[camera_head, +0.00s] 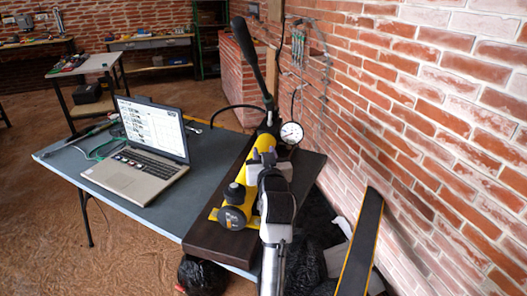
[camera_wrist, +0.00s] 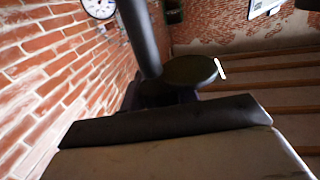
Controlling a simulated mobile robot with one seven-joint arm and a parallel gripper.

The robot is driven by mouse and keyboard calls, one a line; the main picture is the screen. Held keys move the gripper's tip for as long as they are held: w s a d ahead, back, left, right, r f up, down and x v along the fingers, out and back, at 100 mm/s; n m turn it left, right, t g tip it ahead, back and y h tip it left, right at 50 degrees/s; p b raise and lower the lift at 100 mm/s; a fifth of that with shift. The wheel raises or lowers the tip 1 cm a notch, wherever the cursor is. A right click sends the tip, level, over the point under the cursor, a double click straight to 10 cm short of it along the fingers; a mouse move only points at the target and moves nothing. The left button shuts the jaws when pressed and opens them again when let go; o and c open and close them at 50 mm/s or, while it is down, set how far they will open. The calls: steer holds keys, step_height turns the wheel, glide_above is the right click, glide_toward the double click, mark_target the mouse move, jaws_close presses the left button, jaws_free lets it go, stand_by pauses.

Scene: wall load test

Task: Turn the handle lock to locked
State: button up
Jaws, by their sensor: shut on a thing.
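A yellow and black hand pump (camera_head: 233,214) stands on a dark board at the table's right end. Its long black handle (camera_head: 250,60) leans up and left; a dark bar, seemingly this handle (camera_wrist: 138,40), rises in the wrist view. My gripper (camera_head: 268,160) is at the pump, near the handle's base. In the wrist view my gripper (camera_wrist: 165,117) lies across the lower half, shut on what seems to be the handle lock. A dark rounded piece (camera_wrist: 190,71) shows just beyond it. The grip itself is hidden, and the lock's position cannot be read.
A round gauge (camera_head: 291,132) stands right behind the pump. A laptop (camera_head: 138,177) sits open on the table (camera_head: 88,157) to the left. A brick wall (camera_head: 420,100) runs close along the right. Black bags and a leaning dark plank (camera_head: 361,245) are on the floor.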

steer(key=shift+d+m+h+p, duration=0.2)
steer(key=shift+m+h+p, duration=0.2)
steer(key=shift+m+h, duration=1.3)
steer(key=shift+n+h, duration=0.4)
steer(key=o, duration=1)
steer(key=shift+c, duration=0.2)
steer(key=shift+s, duration=0.1)
steer(key=s+a+b, duration=0.1)
steer(key=s+b, duration=0.2)
steer(key=s, duration=1)
steer(key=shift+s+a, duration=0.15)
steer(key=shift+s, duration=0.15)
